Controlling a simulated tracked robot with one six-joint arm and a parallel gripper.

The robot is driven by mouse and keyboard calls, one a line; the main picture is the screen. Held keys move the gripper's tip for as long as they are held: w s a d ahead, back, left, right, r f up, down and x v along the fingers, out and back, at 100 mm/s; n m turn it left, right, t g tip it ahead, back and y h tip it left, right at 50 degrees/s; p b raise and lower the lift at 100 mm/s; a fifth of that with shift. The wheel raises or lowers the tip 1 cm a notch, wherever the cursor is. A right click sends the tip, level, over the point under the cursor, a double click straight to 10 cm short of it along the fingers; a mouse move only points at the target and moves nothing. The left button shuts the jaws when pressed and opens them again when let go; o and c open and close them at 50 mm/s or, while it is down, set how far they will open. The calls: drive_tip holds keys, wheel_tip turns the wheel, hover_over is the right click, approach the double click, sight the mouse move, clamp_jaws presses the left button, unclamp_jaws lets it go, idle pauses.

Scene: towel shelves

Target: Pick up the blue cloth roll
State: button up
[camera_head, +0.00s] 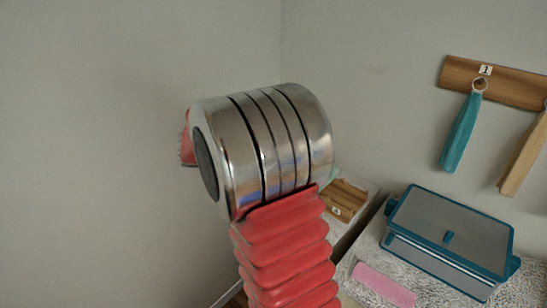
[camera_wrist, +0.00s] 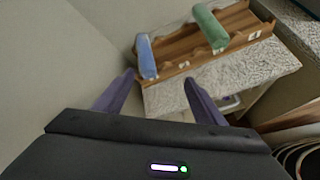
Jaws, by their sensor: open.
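The blue cloth roll (camera_wrist: 147,57) lies in the left part of a wooden rack (camera_wrist: 180,48) in the wrist view. A green cloth roll (camera_wrist: 210,27) lies in the same rack to its right. My gripper (camera_wrist: 160,78) is open and empty, its two dark fingers spread apart. The blue roll is beyond the fingertips, nearer the left finger, and does not appear to be touched. In the head view my arm hides the blue roll and the gripper; only a part of the wooden rack (camera_head: 345,198) shows.
The rack stands on a speckled pale shelf (camera_wrist: 255,66). Walls rise at the left. In the head view, a blue-rimmed lidded box (camera_head: 447,235) and a pink cloth (camera_head: 383,285) lie at the right. A teal cloth (camera_head: 460,133) hangs from a wooden hook board (camera_head: 510,88).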

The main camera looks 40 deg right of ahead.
drive_tip(key=w+d+f+n+h, duration=0.1)
drive_tip(key=w+d+f+n, duration=0.3)
drive_tip(key=d, duration=0.3)
drive_tip(key=shift+w+f+h, duration=0.4)
drive_tip(key=shift+w+f, duration=0.05)
drive_tip(key=shift+w, duration=0.25)
drive_tip(key=x, duration=0.8)
drive_tip(key=shift+w+d, duration=0.1)
drive_tip(key=shift+d, duration=0.05)
drive_tip(key=shift+d+f, duration=0.1)
drive_tip(key=shift+d, duration=0.05)
drive_tip(key=shift+x, duration=2.6)
drive_tip(key=shift+w, duration=0.1)
drive_tip(key=shift+c, duration=0.3)
